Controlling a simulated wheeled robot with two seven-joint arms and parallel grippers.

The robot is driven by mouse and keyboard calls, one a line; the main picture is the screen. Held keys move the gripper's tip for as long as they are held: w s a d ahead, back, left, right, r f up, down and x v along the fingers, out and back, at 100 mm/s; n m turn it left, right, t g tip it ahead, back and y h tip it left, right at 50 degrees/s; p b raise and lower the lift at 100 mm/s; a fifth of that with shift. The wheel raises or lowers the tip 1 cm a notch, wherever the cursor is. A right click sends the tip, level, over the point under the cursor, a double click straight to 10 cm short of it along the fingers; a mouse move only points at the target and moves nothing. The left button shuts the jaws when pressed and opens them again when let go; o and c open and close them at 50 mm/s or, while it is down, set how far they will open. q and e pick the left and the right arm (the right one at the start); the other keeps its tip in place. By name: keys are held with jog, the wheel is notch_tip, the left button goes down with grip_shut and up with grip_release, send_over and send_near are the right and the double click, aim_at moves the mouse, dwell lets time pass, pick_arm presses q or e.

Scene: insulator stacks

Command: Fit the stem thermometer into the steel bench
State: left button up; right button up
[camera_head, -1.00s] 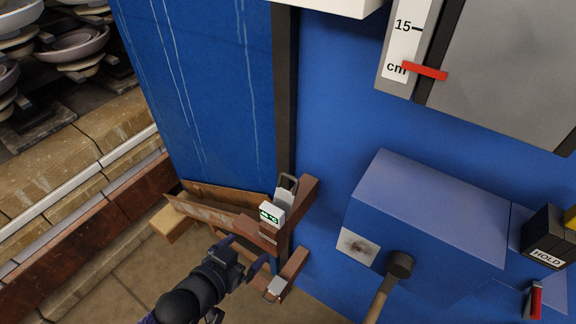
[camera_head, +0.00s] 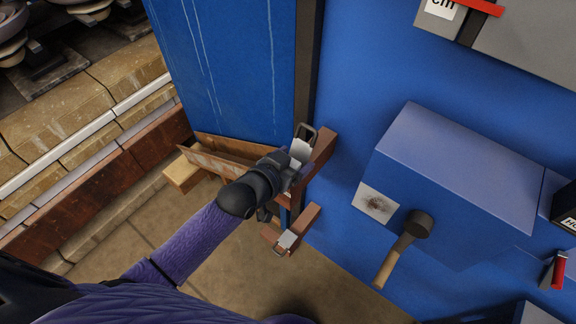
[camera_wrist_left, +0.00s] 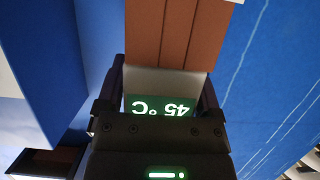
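The stem thermometer (camera_wrist_left: 163,105) shows in the left wrist view as a pale block with a green-lit "45 °C" display, upside down in the picture. My left gripper (camera_wrist_left: 163,78) has one finger on each side of it, close to its sides. Whether the fingers press on it is unclear. In the head view my left gripper (camera_head: 294,170) is at the brown bracket (camera_head: 318,152) and hides the thermometer; its stem cannot be seen. My right gripper is out of view. I cannot make out which surface is the steel bench.
A steel clasp (camera_head: 302,147) stands on the bracket, and a lower brown arm (camera_head: 300,226) juts out below. A blue box (camera_head: 455,170) with a wooden-handled hammer (camera_head: 400,250) is to the right. A rusty trough (camera_head: 215,160) lies behind on the left.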

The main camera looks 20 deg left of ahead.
pick_arm(q)
jog(key=c, duration=0.9)
